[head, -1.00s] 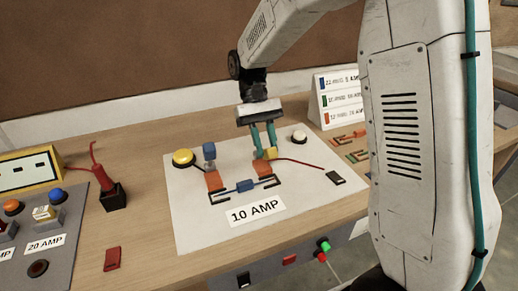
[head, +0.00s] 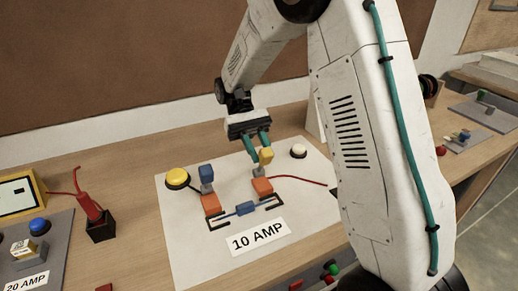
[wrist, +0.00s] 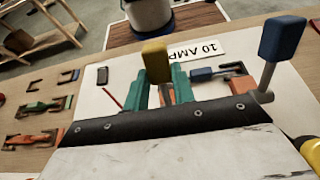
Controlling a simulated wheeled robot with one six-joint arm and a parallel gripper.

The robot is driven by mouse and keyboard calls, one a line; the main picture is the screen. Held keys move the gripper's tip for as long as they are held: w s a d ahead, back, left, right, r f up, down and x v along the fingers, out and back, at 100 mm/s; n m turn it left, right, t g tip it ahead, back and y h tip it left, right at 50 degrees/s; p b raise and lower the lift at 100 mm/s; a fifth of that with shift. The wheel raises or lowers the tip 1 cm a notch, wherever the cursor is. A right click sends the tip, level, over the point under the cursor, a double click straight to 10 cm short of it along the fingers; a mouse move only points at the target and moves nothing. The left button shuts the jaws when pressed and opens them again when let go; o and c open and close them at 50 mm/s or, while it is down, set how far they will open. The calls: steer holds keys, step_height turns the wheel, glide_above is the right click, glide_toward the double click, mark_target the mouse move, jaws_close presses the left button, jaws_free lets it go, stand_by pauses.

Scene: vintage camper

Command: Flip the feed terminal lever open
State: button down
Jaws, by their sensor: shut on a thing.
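A yellow-tipped lever (head: 266,155) stands raised on a grey stem above the right orange terminal (head: 263,190) on the white sheet. My gripper (head: 259,149) is at this lever from above. In the wrist view the yellow tip (wrist: 156,60) shows between the two teal fingers (wrist: 161,82), which are shut on the lever. A blue-tipped lever (head: 206,173) stands upright on the left orange terminal (head: 211,204). A blue fuse-like part (head: 245,208) lies between the terminals. No label shows which terminal is the feed.
A yellow button (head: 177,178) and a white button (head: 298,150) sit on the sheet behind the terminals. A red wire (head: 302,180) runs right. A "10 AMP" label (head: 258,238) lies in front. A black holder (head: 101,227) with red leads stands left.

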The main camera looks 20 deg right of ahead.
mark_target(264, 148)
steer(key=c, duration=1.2)
jaws_free()
steer(key=shift+w, duration=0.1)
steer(key=shift+o, duration=0.2)
steer(key=shift+r, duration=0.3)
step_height(264, 148, up, 2)
steer(key=shift+r, duration=0.2)
steer(key=shift+s+r, duration=0.4)
steer(key=shift+s, duration=0.45)
steer(key=s+r, duration=0.1)
steer(key=s, duration=1.3)
steer(key=shift+s, duration=0.2)
steer(key=shift+r, duration=0.1)
